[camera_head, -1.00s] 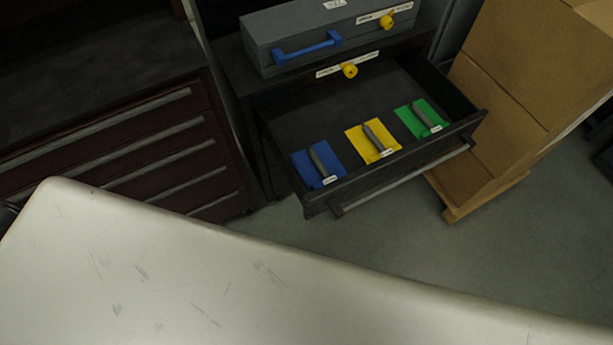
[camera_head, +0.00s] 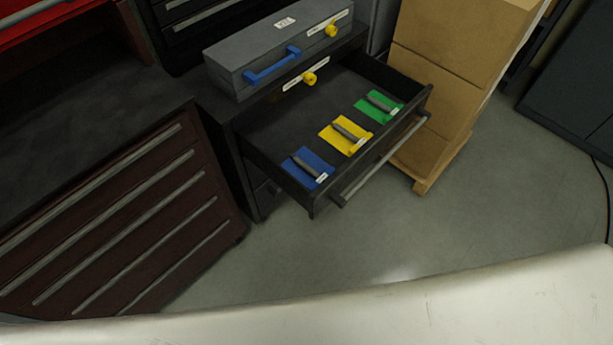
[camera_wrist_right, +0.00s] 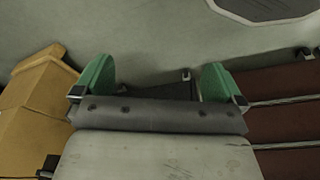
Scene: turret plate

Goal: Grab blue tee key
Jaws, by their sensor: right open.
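In the head view a grey tee-shaped key (camera_head: 308,167) lies on a blue mat (camera_head: 318,161) at the near left of an open dark drawer. A small white label is at its near end. My right gripper (camera_wrist_right: 157,84) shows in the right wrist view with its two green fingertips wide apart and nothing between them. It is not in the head view, so its distance from the key cannot be told. My left gripper is in neither current view.
The drawer (camera_head: 262,126) also holds grey keys on a yellow mat (camera_head: 334,142) and a green mat (camera_head: 372,110). A grey case (camera_head: 235,63) with a blue handle sits above it. Cardboard boxes (camera_head: 432,75) stand right, a dark red cabinet (camera_head: 120,215) left. Floor in front is open.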

